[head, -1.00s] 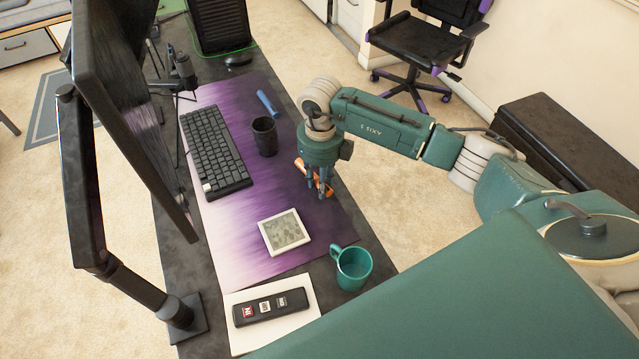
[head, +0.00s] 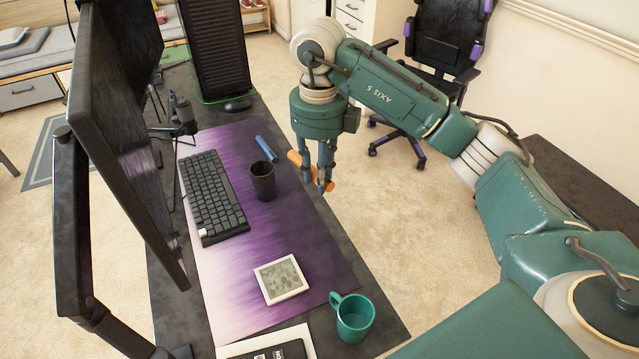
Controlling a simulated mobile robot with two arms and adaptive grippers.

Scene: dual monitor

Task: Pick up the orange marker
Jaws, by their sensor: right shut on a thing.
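The orange marker (head: 294,158) is held between the fingers of my right gripper (head: 325,183), with an orange end showing on each side of the fingers. The gripper points down and is shut on the marker. In the picture it is over the right edge of the purple desk mat (head: 232,281); the marker appears raised above the desk. The middle of the marker is hidden by the fingers. My left gripper is not in view.
A black cup (head: 262,182) and a blue marker (head: 266,149) are left of the gripper. A keyboard (head: 212,197), a white-framed device (head: 280,279) and a teal mug (head: 353,317) are on the desk. Monitors (head: 125,130) stand along the left side.

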